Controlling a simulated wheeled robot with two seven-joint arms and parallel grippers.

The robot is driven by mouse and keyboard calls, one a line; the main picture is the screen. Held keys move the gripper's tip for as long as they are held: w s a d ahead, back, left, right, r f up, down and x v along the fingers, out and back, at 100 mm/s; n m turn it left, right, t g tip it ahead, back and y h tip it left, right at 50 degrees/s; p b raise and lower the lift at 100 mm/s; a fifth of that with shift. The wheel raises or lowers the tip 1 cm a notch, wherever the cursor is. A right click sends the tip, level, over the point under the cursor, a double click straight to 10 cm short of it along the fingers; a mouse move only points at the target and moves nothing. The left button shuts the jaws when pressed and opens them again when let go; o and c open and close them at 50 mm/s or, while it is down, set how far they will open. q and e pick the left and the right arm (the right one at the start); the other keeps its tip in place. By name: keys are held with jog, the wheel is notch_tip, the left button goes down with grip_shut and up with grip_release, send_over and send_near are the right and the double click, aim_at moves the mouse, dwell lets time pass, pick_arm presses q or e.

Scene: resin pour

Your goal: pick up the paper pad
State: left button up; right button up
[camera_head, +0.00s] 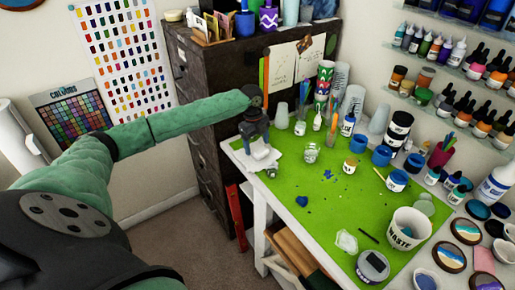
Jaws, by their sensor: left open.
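What looks like the paper pad (239,152), white sheets with an uneven outline, lies at the near left corner of the green mat. My left gripper (264,166) hangs over it, pointing down, at the end of my outstretched green-sleeved arm. It is open. The gripper covers much of the pad, and I cannot tell whether its fingers touch the sheets. My right gripper is not in view.
The green mat (325,215) covers the white table. A clear cup (312,153) stands just right of the gripper. Blue-labelled jars and a waste bucket (407,232) stand farther right. A dark cabinet (200,110) stands behind the arm.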

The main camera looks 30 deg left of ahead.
pick_arm(q)
jog(key=shift+f, duration=0.8)
jog(key=c, duration=1)
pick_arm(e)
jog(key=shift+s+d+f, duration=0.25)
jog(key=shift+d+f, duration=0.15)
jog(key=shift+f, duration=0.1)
pick_arm(q)
jog(key=shift+d, duration=0.1)
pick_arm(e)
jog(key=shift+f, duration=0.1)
pick_arm(q)
jog(key=shift+r, duration=0.15)
